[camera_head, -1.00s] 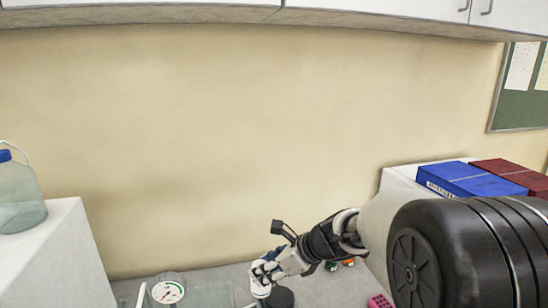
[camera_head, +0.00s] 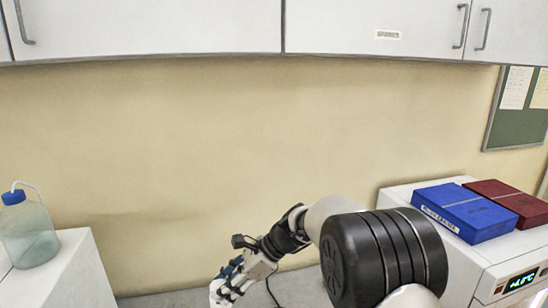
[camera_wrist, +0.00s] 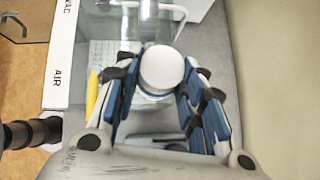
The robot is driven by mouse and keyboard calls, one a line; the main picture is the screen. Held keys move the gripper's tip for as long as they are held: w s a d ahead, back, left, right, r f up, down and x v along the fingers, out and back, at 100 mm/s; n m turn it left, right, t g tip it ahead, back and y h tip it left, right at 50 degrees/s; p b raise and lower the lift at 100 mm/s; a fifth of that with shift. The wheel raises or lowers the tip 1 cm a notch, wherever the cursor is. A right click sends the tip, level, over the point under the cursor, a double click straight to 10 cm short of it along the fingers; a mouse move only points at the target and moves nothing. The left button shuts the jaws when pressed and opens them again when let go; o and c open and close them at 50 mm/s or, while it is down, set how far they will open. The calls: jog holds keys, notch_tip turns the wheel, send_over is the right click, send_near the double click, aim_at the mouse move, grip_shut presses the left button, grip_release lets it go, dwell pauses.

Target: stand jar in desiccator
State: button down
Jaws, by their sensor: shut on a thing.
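My gripper (camera_wrist: 162,88) has blue-padded fingers on both sides of a jar with a round white top (camera_wrist: 162,68) and is shut on it. The jar's lower part is hidden below its top. The clear-walled desiccator (camera_wrist: 112,28) lies beyond and around the jar in the wrist view, with a pale perforated plate inside. I cannot tell whether the jar is above or within its walls. In the head view my gripper (camera_head: 222,290) is at the bottom edge, and the jar and desiccator are out of sight.
A white panel (camera_wrist: 60,60) marked VAC and AIR runs along the left in the wrist view. A wash bottle (camera_head: 28,232) stands at left. A blue box (camera_head: 464,212) and a dark red box (camera_head: 510,200) lie on a white appliance at right. Wall cabinets (camera_head: 180,25) hang above.

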jog(key=s+d+f+m+t+h+b, duration=0.2)
jog(key=d+f+m+t+h+b, duration=0.1)
jog(key=d+f+m+b, duration=0.4)
jog(key=s+d+f+m+t+h+b, duration=0.3)
jog(key=d+f+m+t+b, duration=0.3)
jog(key=d+f+b, duration=0.6)
jog(key=d+m+b, duration=0.2)
jog(key=d+b, duration=0.2)
jog(key=d, duration=0.2)
jog(key=shift+d+f, duration=0.35)
jog(key=shift+d, duration=0.05)
